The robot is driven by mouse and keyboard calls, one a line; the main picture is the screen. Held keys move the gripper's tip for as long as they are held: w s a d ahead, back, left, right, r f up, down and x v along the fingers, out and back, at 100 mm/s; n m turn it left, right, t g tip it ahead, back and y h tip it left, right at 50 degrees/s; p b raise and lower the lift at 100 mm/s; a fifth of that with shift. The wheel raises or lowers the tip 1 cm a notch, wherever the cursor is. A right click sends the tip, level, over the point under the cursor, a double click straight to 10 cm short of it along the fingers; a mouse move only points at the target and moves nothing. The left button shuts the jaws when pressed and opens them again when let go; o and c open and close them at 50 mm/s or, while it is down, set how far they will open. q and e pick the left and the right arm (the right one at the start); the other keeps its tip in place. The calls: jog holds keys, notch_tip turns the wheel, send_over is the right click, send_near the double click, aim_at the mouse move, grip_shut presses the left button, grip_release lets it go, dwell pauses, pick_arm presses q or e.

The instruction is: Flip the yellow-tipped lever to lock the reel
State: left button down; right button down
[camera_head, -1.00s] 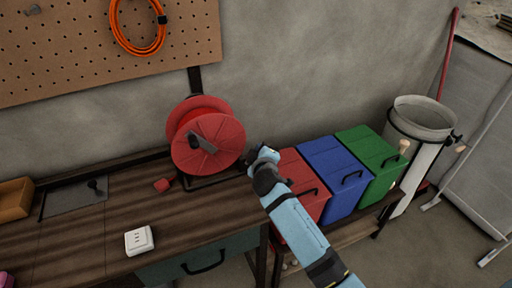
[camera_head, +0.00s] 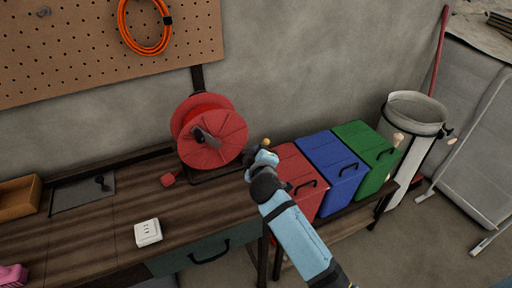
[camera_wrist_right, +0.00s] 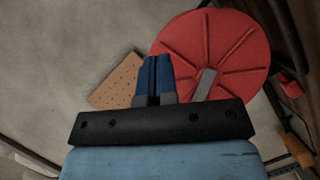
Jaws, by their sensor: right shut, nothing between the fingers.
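The red reel (camera_head: 228,138) stands on the back right part of the wooden workbench, with a dark handle on its front disc. In the right wrist view its red disc (camera_wrist_right: 235,45) shows at the upper right, beside my fingers. A small yellow tip (camera_head: 266,142), which looks like the lever's end, shows just behind my right gripper; the rest of the lever is hidden. My right gripper (camera_head: 250,153) is just right of the reel. In the right wrist view its blue fingers (camera_wrist_right: 156,68) are together and empty. I cannot tell whether it touches the lever. My left gripper is out of view.
The pegboard (camera_head: 80,45) hangs behind.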

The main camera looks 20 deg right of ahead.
jog(key=v, duration=0.4)
jog(key=shift+s+r, duration=0.15)
jog(key=shift+s, duration=0.15)
jog(key=s+a+f+m+g+y+p, duration=0.1)
jog(key=s+f+y+p, duration=0.1)
jog(key=s+f, duration=0.3)
jog(key=s+a+f+m+g+y+p, duration=0.1)
jog(key=s+f, duration=0.4)
jog(key=s, duration=0.7)
jog(key=s+a+f+m+g+y+p, duration=0.1)
jog(key=s+f+m+y+p, duration=0.2)
jog(key=s+f+y, duration=0.2)
jog(key=s, duration=0.3)
jog(key=shift+s+a+g, duration=0.25)
jog(key=shift+g, duration=0.15)
